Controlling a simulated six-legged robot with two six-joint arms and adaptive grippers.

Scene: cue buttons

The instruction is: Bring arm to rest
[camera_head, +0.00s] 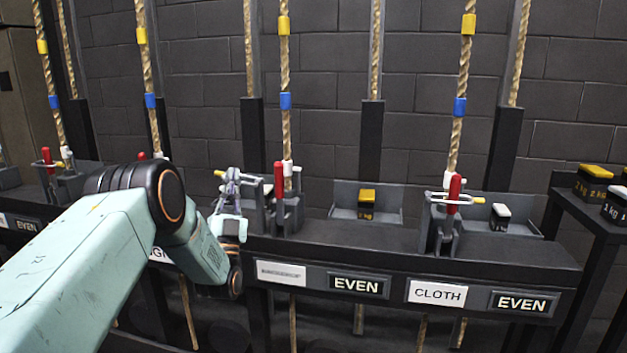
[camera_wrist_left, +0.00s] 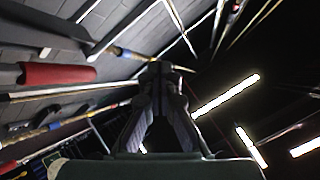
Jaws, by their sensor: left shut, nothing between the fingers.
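My left arm (camera_head: 95,250) comes in from the lower left in the head view. Its gripper (camera_head: 230,178) points up in front of the dark rail, to the left of a red-handled lever (camera_head: 279,190), apart from it as far as I can tell. The left gripper is shut and empty. In the left wrist view its fingers (camera_wrist_left: 162,75) meet at their tips, with the wall at left and ceiling lights at right. A red handle (camera_wrist_left: 58,74) shows at the left of that view. My right gripper is not in view.
Another red-handled lever (camera_head: 453,194) stands on the rail (camera_head: 400,268) at right, beside a hanging rope (camera_head: 457,120). Label plates (camera_head: 437,292) line the rail's front. Small weights with yellow (camera_head: 367,198) and white (camera_head: 501,217) tops sit in trays. A side table (camera_head: 588,212) holds more weights.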

